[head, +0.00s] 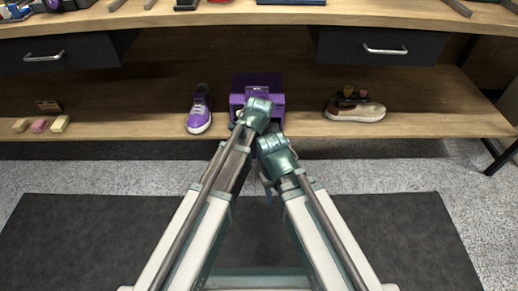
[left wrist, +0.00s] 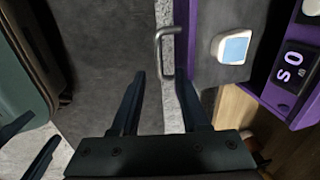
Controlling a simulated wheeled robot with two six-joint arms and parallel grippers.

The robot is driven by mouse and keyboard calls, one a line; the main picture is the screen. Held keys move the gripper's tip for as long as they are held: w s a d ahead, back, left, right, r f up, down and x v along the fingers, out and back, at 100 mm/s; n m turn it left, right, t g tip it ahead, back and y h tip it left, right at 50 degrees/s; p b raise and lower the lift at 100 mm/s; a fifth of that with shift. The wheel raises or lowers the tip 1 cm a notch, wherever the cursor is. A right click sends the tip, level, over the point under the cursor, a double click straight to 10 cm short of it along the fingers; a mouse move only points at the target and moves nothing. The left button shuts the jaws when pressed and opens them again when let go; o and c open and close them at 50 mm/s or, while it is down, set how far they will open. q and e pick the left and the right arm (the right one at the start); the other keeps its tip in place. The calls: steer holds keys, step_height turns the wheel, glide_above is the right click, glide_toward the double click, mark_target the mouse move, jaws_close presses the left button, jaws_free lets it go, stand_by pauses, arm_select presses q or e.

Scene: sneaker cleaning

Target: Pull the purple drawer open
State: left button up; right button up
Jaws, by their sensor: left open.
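The purple box with the drawer (head: 257,82) stands on the lower shelf, partly hidden by my left wrist in the head view. In the left wrist view the purple-edged drawer front (left wrist: 187,20) has a metal bar handle (left wrist: 160,45) on it. My left gripper (left wrist: 160,78) is open. Its two fingertips lie on either side of the near end of the handle, and I cannot tell whether they touch it. My right gripper (left wrist: 27,133) shows at the lower left of that view, its dark fingers apart and empty, away from the drawer.
A purple sneaker (head: 200,108) stands left of the box, a brown and white shoe (head: 355,107) to its right. Sponges or blocks (head: 40,125) lie at the shelf's left. The tabletop (head: 330,14) and grey drawers (head: 380,45) overhang the shelf. A light-blue button (left wrist: 234,48) is beside the handle.

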arm_select(q)
step_height(320, 180, up, 7)
steer(key=s+p, duration=0.1)
steer(key=p, duration=0.4)
steer(key=shift+s+p, duration=0.15)
steer(key=shift+p, duration=0.15)
steer(key=shift+f, duration=0.1)
steer(key=s+a+n+g, duration=0.1)
steer(key=s+a+n, duration=0.5)
steer(key=a+n, duration=0.3)
steer(key=s+a+n, duration=0.5)
steer(key=a+n, duration=0.4)
steer(key=s+d+r+m+g+y+p, duration=0.15)
steer(key=s+d+m, duration=0.35)
steer(key=d, duration=0.7)
step_height(320, 180, up, 38)
steer(key=n+p, duration=0.1)
steer(key=p, duration=3.6)
steer(key=shift+s+a+f+p, duration=0.2)
steer(key=shift+s+a+p, duration=0.1)
steer(key=shift+p, duration=0.1)
